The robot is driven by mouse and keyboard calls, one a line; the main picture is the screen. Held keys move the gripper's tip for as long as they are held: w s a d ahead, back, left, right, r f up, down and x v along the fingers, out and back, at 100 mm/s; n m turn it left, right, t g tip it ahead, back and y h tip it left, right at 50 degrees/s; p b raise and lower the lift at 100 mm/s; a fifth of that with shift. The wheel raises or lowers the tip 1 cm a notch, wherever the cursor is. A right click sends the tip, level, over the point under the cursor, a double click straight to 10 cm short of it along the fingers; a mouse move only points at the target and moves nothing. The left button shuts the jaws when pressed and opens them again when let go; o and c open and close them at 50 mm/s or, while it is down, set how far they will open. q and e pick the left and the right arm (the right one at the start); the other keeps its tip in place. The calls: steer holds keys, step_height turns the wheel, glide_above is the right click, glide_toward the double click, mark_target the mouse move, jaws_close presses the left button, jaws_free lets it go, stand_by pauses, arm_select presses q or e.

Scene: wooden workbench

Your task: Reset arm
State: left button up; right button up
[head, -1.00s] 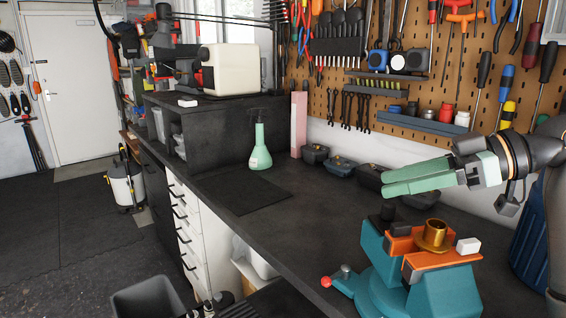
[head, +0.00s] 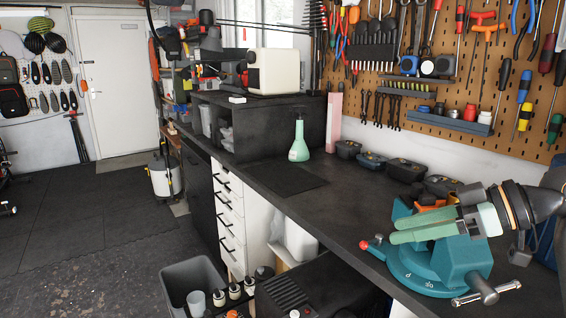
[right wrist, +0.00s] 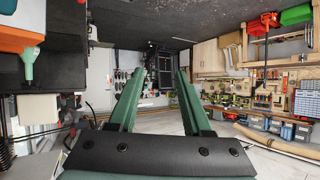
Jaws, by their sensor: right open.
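My right gripper (head: 394,228) has two pale green fingers, parted with nothing between them, pointing left in the head view. They show in front of the teal vise (head: 465,262) and cover part of it. A strip of the vise's orange jaw (head: 428,206) shows behind the fingers; the brass part seen earlier on the vise is hidden. In the right wrist view the parted fingers (right wrist: 157,75) point out over the open room, with empty space between them. My left gripper is not in view.
A green bottle (head: 299,143) and a pink box (head: 334,122) stand on the dark workbench (head: 350,205). Several small bins (head: 405,170) line the wall under the pegboard (head: 480,60). A grey bin (head: 190,275) stands on the floor at lower left. The floor further left is mostly clear.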

steer(key=s+a+f+m+h, duration=0.1)
steer(key=s+f+m+h, duration=0.15)
steer(key=f, duration=1.05)
steer(key=s+a+f+m+h, duration=0.2)
steer(key=s+f+h, duration=0.1)
steer(key=f, duration=1)
steer(key=s+d+f+m+g+h, duration=0.1)
steer(key=s+f+m+h, duration=0.1)
steer(key=s+f, duration=0.35)
steer(key=s+d+f+m+h, duration=0.1)
steer(key=s+d+f+m, duration=0.1)
steer(key=s, duration=0.6)
steer(key=s+d+f+m+g+h, duration=0.1)
steer(key=s+f+h, duration=0.1)
steer(key=s+f, duration=0.35)
arm_select(q)
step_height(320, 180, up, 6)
steer(key=p, duration=0.6)
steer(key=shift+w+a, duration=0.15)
arm_select(e)
steer(key=w+a+f+t+y, duration=0.2)
steer(key=w+a+f+t, duration=0.1)
steer(key=a+t, duration=0.1)
steer(key=shift+w+f+t, duration=0.15)
steer(key=shift+w+t, duration=0.2)
steer(key=shift+t, duration=0.45)
steer(key=shift+a, duration=0.1)
steer(key=shift+c, duration=0.2)
